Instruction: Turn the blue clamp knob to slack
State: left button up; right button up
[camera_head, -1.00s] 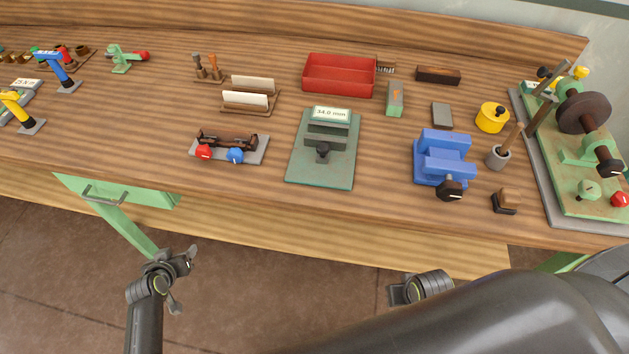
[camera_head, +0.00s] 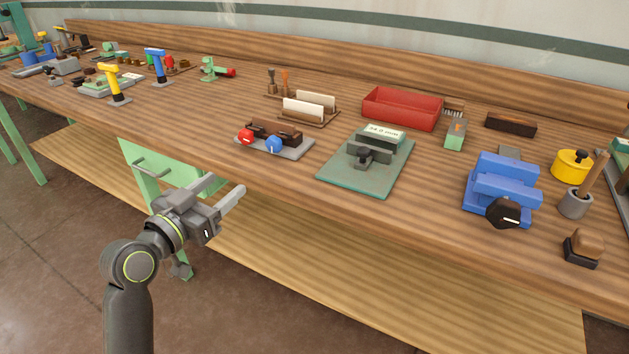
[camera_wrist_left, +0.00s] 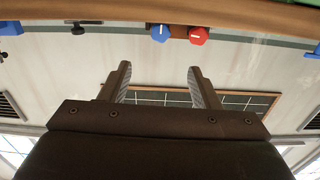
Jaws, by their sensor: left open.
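The blue clamp knob (camera_head: 275,145) sits on the front of a small grey plate (camera_head: 292,151) near the bench's front edge, right of a red knob (camera_head: 246,137). Both knobs carry a white mark, and a dark brown clamp bar (camera_head: 275,133) lies behind them. In the left wrist view the blue knob (camera_wrist_left: 160,33) and the red knob (camera_wrist_left: 199,36) show at the top. My left gripper (camera_head: 226,192) is open and empty in front of the bench edge, apart from the knob. In the wrist view its two fingers (camera_wrist_left: 158,88) stand apart. My right gripper is not in view.
A green gauge plate (camera_head: 345,178) stands right of the knob plate, with a blue vise (camera_head: 500,185) further right. A card rack (camera_head: 303,113) and a red tray (camera_head: 402,108) stand behind.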

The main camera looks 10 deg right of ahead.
aim_at(272, 146)
pick_arm(q)
jog(key=x, duration=1.6)
jog(key=shift+f+b, duration=0.1)
jog(key=shift+b, duration=0.25)
jog(key=shift+w+d, duration=0.15)
jog(key=shift+w, duration=0.15)
jog(key=shift+w+d, duration=0.2)
jog(key=shift+w, duration=0.1)
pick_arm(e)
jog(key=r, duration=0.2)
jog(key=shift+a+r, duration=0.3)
pick_arm(q)
jog(key=c, duration=1)
jog(key=shift+n+p, duration=0.3)
jog(key=shift+n, duration=0.5)
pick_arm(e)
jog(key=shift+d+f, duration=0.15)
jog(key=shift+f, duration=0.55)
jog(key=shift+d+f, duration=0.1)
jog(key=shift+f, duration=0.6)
